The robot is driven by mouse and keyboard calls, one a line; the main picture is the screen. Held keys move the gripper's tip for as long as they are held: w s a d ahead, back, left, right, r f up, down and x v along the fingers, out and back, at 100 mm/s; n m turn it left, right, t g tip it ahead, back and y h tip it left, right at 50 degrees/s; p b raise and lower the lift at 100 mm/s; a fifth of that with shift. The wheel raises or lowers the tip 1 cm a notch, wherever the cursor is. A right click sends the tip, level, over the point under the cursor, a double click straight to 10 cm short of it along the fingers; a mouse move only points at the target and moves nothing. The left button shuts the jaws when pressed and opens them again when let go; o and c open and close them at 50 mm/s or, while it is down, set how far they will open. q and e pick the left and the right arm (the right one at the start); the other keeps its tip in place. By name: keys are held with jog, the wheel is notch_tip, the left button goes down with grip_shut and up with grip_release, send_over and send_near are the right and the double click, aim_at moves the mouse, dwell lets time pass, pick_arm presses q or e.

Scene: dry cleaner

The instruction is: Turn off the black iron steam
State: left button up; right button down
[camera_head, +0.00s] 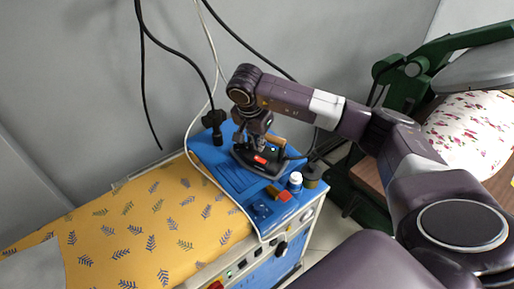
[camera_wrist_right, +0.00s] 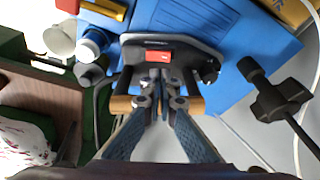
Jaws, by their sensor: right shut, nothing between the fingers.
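The black iron (camera_head: 272,170) sits on the blue end of the ironing table. Its red switch (camera_head: 260,160) faces up on the body, and its brown handle (camera_head: 277,143) is partly hidden by my right gripper. In the right wrist view the iron (camera_wrist_right: 198,57) lies just beyond the fingers, and its red switch (camera_wrist_right: 158,56) is in front of the fingertips. My right gripper (camera_wrist_right: 163,76) is shut and empty, pointing down at the switch. I cannot tell whether the fingertips touch it. My left gripper is not in view.
A white bottle (camera_head: 295,179), a red block (camera_head: 285,196) and an olive container (camera_head: 313,174) stand by the iron. A black fitting (camera_head: 213,121) is to its left. Cables hang behind. The yellow patterned cover (camera_head: 150,215) is clear; a flowered pad (camera_head: 470,130) is at right.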

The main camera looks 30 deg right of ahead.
jog(key=s+b+v, duration=0.1)
jog(key=b+v, duration=0.1)
jog(key=v, duration=0.7)
jog(key=shift+s+d+r+b, duration=0.15)
jog(key=shift+s+d+b, duration=0.1)
jog(key=shift+b, duration=0.1)
